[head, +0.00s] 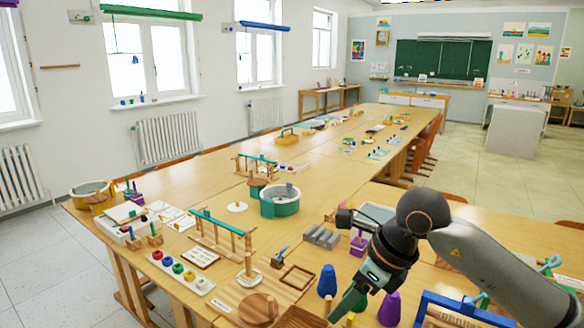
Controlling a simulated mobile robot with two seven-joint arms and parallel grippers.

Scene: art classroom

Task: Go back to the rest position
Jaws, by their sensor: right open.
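My right arm comes in from the right edge. Its gripper (360,302) points down and to the left over the near end of the long wooden table (330,170). The gripper is open, and I see nothing held between its fingers. A blue cone-like piece (327,281) stands left of it, and a purple one (389,309) stands just right of it. I cannot tell whether the fingers touch anything below them. My left gripper is not in view.
A teal round tub (280,203), a paint tray with several colour pots (181,271), a grey stepped block (322,236) and a blue frame (466,312) crowd the near table. Chairs (427,146) line the right side. Bare tabletop lies farther back.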

